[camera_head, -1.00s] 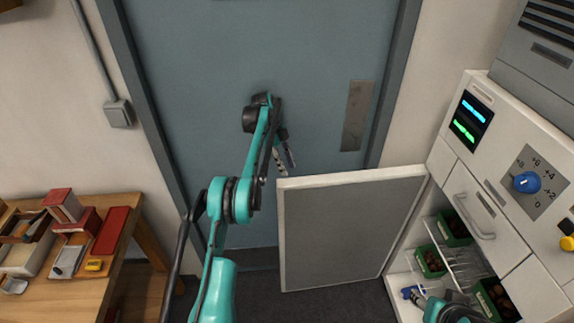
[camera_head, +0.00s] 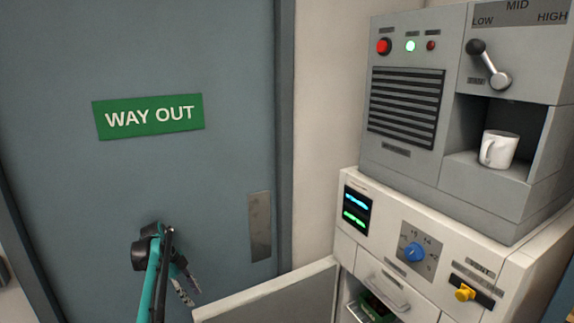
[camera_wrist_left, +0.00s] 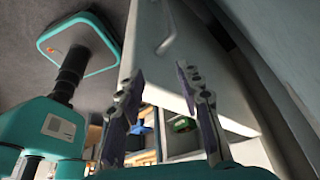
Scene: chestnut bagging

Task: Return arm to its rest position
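My left arm comes up from the bottom of the head view, in front of the grey-blue door. My left gripper (camera_head: 186,286) hangs at its end, left of the raised white panel. In the left wrist view my left gripper (camera_wrist_left: 160,73) shows two dark fingers spread apart with nothing between them. Its fingers touch nothing that I can see. My right gripper is not in view.
The white-edged open panel (camera_head: 275,298) stands right of my left arm. A white cabinet (camera_head: 375,245) carries a grey machine (camera_head: 350,130) with a white mug (camera_head: 498,149). A green container (camera_head: 372,308) shows inside the cabinet; one also shows in the wrist view (camera_wrist_left: 183,124).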

